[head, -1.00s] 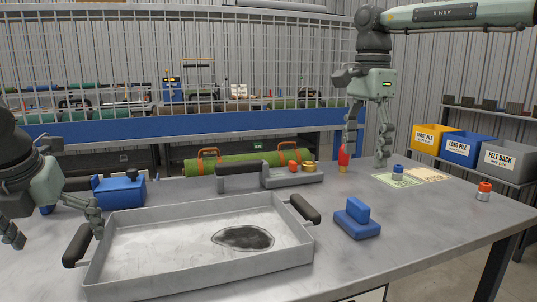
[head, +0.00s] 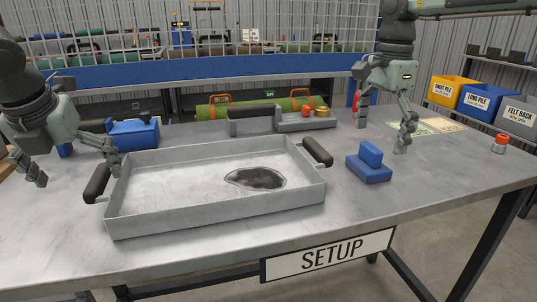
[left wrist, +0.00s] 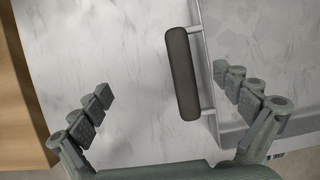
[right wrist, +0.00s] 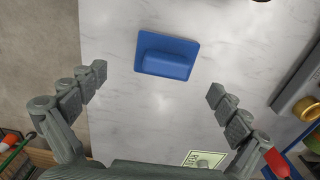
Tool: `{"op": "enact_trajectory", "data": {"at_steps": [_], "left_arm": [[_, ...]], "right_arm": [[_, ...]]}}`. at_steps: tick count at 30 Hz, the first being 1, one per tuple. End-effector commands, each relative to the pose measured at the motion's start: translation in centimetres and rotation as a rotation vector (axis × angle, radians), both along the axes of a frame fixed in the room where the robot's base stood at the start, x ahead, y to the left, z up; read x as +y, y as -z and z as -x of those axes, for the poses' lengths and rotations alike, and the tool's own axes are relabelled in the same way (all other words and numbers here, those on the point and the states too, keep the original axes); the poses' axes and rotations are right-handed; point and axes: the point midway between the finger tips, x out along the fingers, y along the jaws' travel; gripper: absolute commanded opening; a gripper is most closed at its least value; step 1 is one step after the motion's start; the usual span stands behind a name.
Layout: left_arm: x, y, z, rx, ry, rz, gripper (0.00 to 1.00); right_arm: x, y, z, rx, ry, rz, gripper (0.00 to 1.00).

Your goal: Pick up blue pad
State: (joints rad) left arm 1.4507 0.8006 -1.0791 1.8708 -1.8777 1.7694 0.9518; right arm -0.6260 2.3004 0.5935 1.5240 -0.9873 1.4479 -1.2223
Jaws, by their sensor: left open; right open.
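The blue pad (head: 369,172), a flat blue block with a raised blue grip on top, lies on the table right of the tray. It also shows in the right wrist view (right wrist: 168,57), just beyond the fingertips. My right gripper (head: 382,132) is open and empty above the table, behind and slightly right of the pad, not touching it. In the right wrist view its fingers (right wrist: 158,80) are spread wide. My left gripper (head: 76,172) is open and empty at the tray's left handle; the left wrist view shows that dark handle (left wrist: 181,73) between its spread fingers, not gripped.
A grey tray (head: 215,215) with a dark patch inside fills the table's middle. Behind it are a blue box (head: 133,134) and a grey fixture (head: 253,121). A red-topped cup (head: 499,143) stands at right. The table's front right is clear.

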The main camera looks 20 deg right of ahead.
Motion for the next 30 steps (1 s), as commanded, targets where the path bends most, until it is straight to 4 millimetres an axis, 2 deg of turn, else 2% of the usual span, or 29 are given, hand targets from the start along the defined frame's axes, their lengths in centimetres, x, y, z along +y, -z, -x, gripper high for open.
{"op": "enact_trajectory", "data": {"at_steps": [12, 20, 30], "left_arm": [[0.0, 0.0, 0.0, 0.0, 0.0, 0.0, 1.0], [0.0, 0.0, 0.0, 0.0, 0.0, 0.0, 1.0], [0.0, 0.0, 0.0, 0.0, 0.0, 0.0, 1.0]], "right_arm": [[0.7, 5.0, -0.7, 0.002, 0.0, -0.001, 1.0], [0.6, 5.3, -0.7, 0.0, -0.001, 0.001, 1.0], [0.6, 5.3, -0.7, 0.0, 0.0, 0.0, 0.6]]}}
